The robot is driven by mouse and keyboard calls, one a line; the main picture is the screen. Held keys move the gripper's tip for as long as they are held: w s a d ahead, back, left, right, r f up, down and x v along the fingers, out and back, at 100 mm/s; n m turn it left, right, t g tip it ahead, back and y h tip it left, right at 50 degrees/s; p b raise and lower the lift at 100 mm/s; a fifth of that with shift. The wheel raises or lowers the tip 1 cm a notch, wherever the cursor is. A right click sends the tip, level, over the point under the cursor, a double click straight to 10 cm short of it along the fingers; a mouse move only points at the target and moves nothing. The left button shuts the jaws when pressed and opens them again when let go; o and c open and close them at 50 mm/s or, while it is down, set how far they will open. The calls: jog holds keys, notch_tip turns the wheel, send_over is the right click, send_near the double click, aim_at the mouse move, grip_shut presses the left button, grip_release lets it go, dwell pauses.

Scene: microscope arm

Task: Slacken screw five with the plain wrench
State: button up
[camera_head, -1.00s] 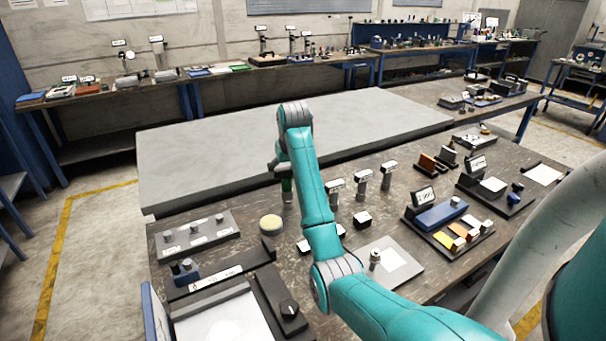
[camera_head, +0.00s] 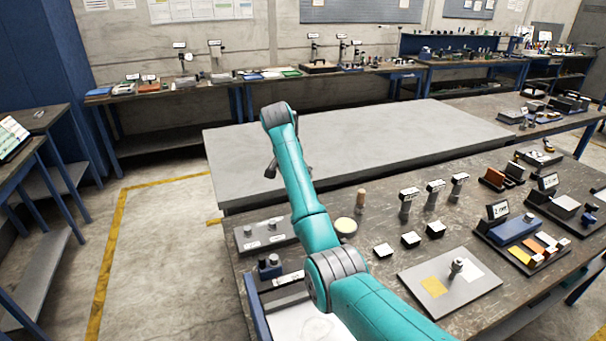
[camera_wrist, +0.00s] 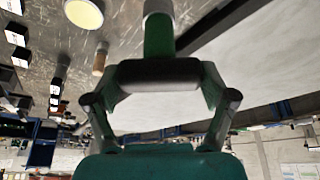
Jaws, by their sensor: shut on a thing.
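My gripper (camera_wrist: 160,74) is shut on a green-handled tool (camera_wrist: 159,38) with a pale grey end, in the wrist view. I cannot tell from its shape whether it is the plain wrench. In the head view my gripper (camera_head: 273,168) is mostly behind my arm, over the left part of the bench, and the tool is hidden there. A wooden-handled tool (camera_head: 361,201) stands upright on the bench to the right; it also shows in the wrist view (camera_wrist: 100,58). A grey plate (camera_head: 250,240) with several small fittings lies at the left, partly behind my arm. No number five is readable.
A round cream-topped piece (camera_head: 346,226) and several small labelled blocks (camera_head: 411,240) stand on the bench (camera_head: 380,285). Labelled posts (camera_head: 435,191) stand behind them. A grey plate with a metal fitting (camera_head: 420,290) lies front right. The large grey slab (camera_head: 350,140) behind is bare.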

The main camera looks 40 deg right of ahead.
dwell(0.3)
jog(key=shift+f, duration=2.5)
jog(key=shift+f, duration=1.6)
jog(key=n+t+y, duration=0.1)
jog(key=n, duration=0.3)
jog(key=shift+d+n+t, duration=0.1)
jog(key=shift+n+t, duration=0.4)
jog(key=shift+n, duration=0.5)
jog(key=shift+n+y, duration=0.6)
jog(key=shift+n, duration=0.4)
